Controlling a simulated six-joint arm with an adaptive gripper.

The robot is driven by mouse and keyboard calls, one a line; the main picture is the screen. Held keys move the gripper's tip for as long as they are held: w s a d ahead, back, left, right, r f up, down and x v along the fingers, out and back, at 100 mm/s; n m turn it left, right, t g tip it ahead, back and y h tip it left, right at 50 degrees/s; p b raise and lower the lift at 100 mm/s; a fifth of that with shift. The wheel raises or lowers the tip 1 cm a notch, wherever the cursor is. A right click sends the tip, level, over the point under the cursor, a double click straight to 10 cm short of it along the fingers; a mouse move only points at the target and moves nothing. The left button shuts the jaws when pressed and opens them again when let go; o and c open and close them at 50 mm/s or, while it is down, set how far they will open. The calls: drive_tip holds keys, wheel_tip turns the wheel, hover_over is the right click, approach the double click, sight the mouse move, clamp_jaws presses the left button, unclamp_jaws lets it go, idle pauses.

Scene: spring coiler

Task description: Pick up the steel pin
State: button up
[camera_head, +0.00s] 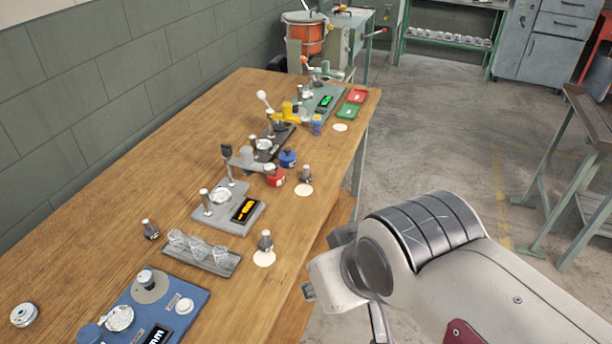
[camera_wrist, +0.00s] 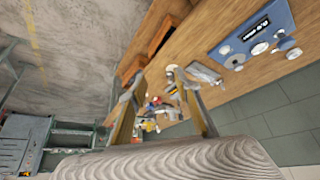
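Several small silvery upright pieces could be the steel pin; I cannot tell which it is. One metal piece (camera_head: 266,240) stands at the edge of a near white disc on the wooden bench. Another metal piece (camera_head: 306,173) stands by a farther white disc. A third, with a dark base (camera_head: 151,229), is left of the clear-domed rack. My gripper (camera_wrist: 163,86) is open, its two fingers apart with nothing held between them. In the head view my wrist hangs right of the bench's front edge, apart from all these pieces; the fingertips are mostly hidden there.
The grey rack (camera_head: 201,257) with clear domes, a grey device with orange display (camera_head: 244,211) and a blue device (camera_head: 185,299) crowd the near bench.

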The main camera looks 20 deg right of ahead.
drive_tip(key=w+d+r+t+h, duration=0.15)
drive_tip(key=w+d, duration=0.25)
drive_tip(key=w, duration=0.6)
drive_tip(key=w+d+t+h, duration=0.15)
drive_tip(key=w+d, duration=0.25)
drive_tip(key=w, duration=0.6)
drive_tip(key=n+t+y, duration=0.2)
drive_tip(key=t+y, duration=0.3)
drive_tip(key=t, duration=0.2)
hover_over(317, 189)
drive_tip(key=f, duration=1.7)
drive_tip(key=shift+s+f, duration=0.3)
drive_tip(key=shift+f, duration=0.05)
drive_tip(key=shift+t+y, duration=0.6)
drive_tip(key=shift+t, duration=0.2)
drive_tip(key=f, duration=0.1)
drive_tip(key=s+f, duration=0.1)
drive_tip(key=f, duration=0.3)
drive_tip(key=shift+s+d, duration=0.2)
drive_tip(key=shift+d, duration=0.1)
drive_tip(key=shift+s+f, duration=0.25)
drive_tip(key=shift+f, duration=0.1)
drive_tip(key=shift+w+a, duration=0.15)
drive_tip(key=shift+w, duration=0.5)
drive_tip(key=shift+w+a, duration=0.15)
drive_tip(key=shift+w, duration=0.5)
